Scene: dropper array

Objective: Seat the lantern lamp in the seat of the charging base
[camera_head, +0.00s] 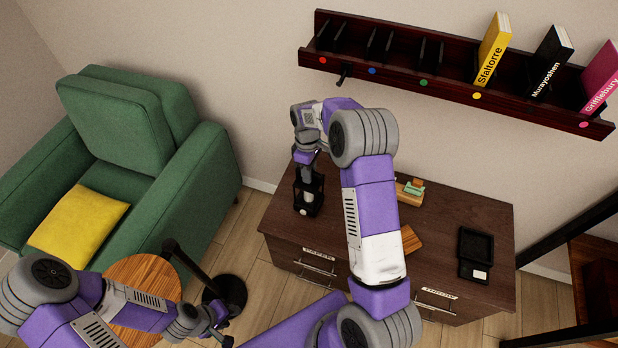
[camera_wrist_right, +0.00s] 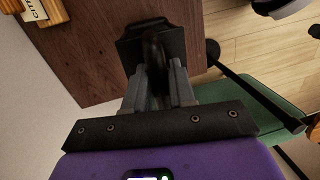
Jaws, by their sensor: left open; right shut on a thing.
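The lantern lamp (camera_head: 308,196) is a black open frame with a pale body inside, at the left end of the dark wooden cabinet. My right gripper (camera_head: 306,160) is above it, shut on its top. In the right wrist view, the gripper's fingers (camera_wrist_right: 158,85) close around a dark upright part of the lantern (camera_wrist_right: 153,45). Whether the lantern touches the cabinet top is unclear. A black recessed unit with a white square, seemingly the charging base (camera_head: 476,245), lies at the cabinet's right. My left gripper (camera_head: 218,328) is open and empty, low at the left.
The cabinet top (camera_head: 455,210) also holds a wooden block with a green piece (camera_head: 412,190) and a flat wooden piece (camera_head: 411,240). A wall shelf (camera_head: 400,60) with books hangs above. A green armchair (camera_head: 120,130) and round wooden table (camera_head: 140,275) stand left.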

